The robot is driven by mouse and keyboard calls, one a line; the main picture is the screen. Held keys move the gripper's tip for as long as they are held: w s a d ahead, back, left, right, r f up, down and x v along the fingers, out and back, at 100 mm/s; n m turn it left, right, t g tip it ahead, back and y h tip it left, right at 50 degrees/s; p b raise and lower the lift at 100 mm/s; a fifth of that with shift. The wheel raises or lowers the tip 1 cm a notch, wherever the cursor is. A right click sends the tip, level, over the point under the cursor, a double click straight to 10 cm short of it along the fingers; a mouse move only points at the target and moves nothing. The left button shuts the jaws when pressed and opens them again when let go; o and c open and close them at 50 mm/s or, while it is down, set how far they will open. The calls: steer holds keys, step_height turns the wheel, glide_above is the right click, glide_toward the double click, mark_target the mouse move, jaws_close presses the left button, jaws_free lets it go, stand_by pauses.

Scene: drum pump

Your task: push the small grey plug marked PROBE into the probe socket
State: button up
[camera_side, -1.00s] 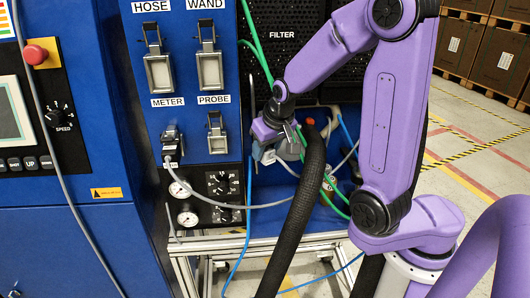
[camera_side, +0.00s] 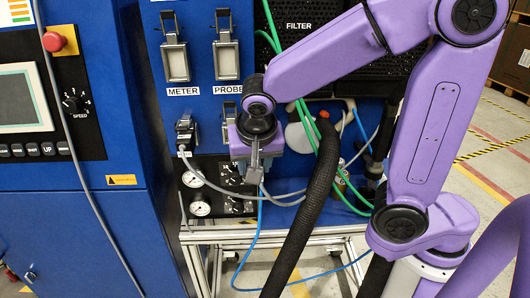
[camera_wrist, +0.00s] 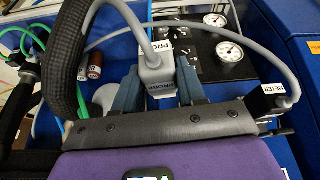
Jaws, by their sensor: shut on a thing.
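The small grey plug marked PROBE (camera_wrist: 155,72) sits between the two blue-grey fingers of my gripper (camera_wrist: 160,88) in the wrist view. My gripper is shut on it, and its grey cable runs up from it. In the side view the plug (camera_side: 254,167) shows as a grey piece at my gripper (camera_side: 250,150), in front of the blue panel. The probe socket's latch (camera_side: 229,109) shows below the PROBE label, left of my wrist. The rest of the socket is hidden behind my arm. I cannot tell whether the plug touches the panel.
The METER plug (camera_wrist: 274,97) stands close beside my gripper, its cable crossing the wrist view. Gauges (camera_side: 200,208) and knobs lie below on the panel. A thick black hose (camera_side: 311,210) and green hoses (camera_side: 322,150) hang to the right in the side view.

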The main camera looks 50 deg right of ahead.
steer(key=a+r+m, duration=0.1)
steer(key=a+r, duration=0.2)
steer(key=a, duration=0.5)
steer(key=w+d, duration=0.3)
steer(key=d, duration=0.2)
steer(key=shift+w, duration=0.35)
steer(key=shift+w+d, duration=1.95)
stand_by(3.8)
steer(key=o, duration=1.2)
steer(key=shift+o, duration=0.2)
